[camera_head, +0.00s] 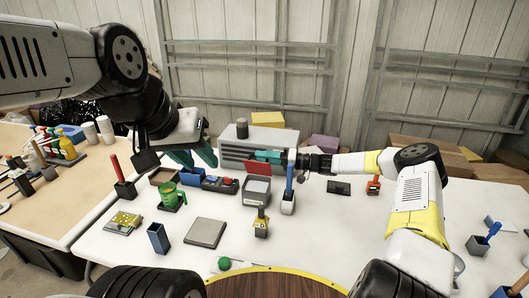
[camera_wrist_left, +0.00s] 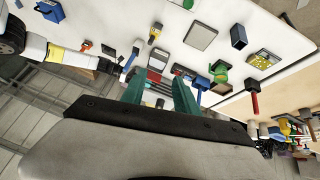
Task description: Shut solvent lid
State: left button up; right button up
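A small grey box (camera_head: 256,191) stands near the middle of the table, with a red lid (camera_head: 257,169) raised at its back edge; I take this to be the solvent box. My right gripper (camera_head: 268,156) comes in from the right, its teal fingers at the lid's top edge. I cannot tell whether they touch it or are closed. My left gripper (camera_head: 194,158) hangs above the back left of the table, fingers apart and empty, well left of the lid. In the left wrist view its two fingers (camera_wrist_left: 160,95) are also apart, with a red patch beyond them.
A blue-handled tool in a white holder (camera_head: 288,203) stands just right of the box, and a yellow tool (camera_head: 261,224) stands in front. A green jug (camera_head: 169,194) and a blue bin (camera_head: 158,238) are to the left. A grey toolbox (camera_head: 243,146) is behind.

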jog(key=s+d, duration=0.1)
jog(key=d, duration=0.6)
jog(key=shift+s+d, duration=0.25)
pick_arm(q)
jog(key=shift+c, duration=0.3)
